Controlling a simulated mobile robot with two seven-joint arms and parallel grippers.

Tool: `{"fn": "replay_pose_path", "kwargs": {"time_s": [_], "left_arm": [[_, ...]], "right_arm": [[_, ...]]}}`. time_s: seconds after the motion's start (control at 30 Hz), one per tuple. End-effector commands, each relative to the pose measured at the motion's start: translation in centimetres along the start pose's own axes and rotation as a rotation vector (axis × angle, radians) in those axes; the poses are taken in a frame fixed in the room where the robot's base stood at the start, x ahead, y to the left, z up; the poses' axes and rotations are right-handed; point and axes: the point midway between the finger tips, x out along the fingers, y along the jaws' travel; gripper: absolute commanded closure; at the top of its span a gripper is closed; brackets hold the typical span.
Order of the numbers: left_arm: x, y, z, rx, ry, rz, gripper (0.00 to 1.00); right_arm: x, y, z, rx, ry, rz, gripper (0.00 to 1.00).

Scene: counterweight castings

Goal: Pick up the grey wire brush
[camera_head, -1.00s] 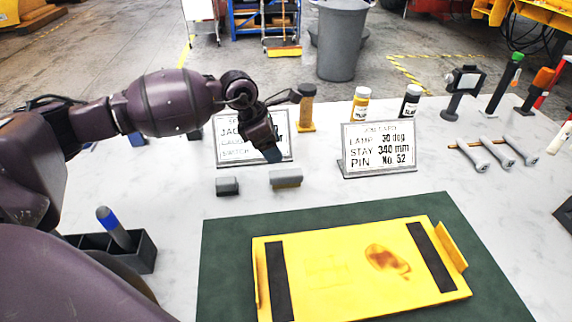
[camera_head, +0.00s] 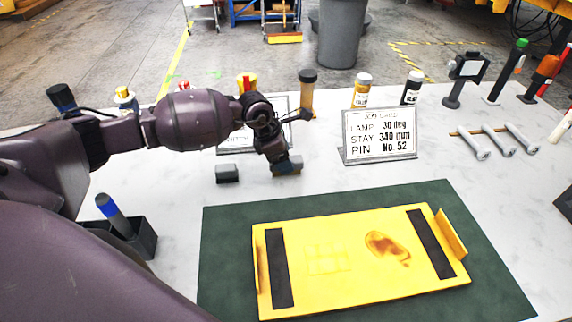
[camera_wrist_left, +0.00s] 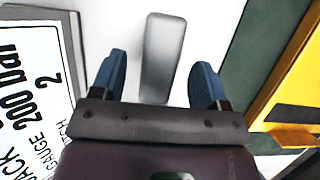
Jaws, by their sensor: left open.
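A long grey block with rounded corners, which I take to be the grey wire brush, lies on the pale worktop. In the left wrist view this brush (camera_wrist_left: 163,50) lies between my left gripper's two blue fingertips (camera_wrist_left: 158,85), with a gap on each side, and runs on past them. In the head view my left gripper (camera_head: 286,165) is open right over the brush and hides most of it. Whether the fingers are level with the brush or still above it is hard to tell. My right gripper is not in view.
A job card (camera_head: 380,135) stands to the right, and another card is partly behind my arm. A green mat (camera_head: 225,225) with a yellow plate (camera_head: 340,290) lies in front. Bottles and tools stand behind.

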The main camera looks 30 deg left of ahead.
Motion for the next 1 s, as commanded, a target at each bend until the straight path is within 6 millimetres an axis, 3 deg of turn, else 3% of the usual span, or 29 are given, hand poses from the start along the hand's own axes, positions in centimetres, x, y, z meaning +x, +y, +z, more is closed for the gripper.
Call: {"fn": "replay_pose_path", "kwargs": {"time_s": [0.17, 0.7, 1.0], "left_arm": [[1.7, 0.0, 0.0, 0.000, 0.000, -0.001, 0.32], [1.9, 0.0, 0.0, 0.001, 0.000, 0.000, 0.32], [2.1, 0.0, -0.1, 0.001, 0.000, 0.000, 0.32]], "right_arm": [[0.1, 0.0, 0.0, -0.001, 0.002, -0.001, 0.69], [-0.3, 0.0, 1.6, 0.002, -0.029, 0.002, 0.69], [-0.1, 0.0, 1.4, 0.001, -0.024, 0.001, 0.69]]}}
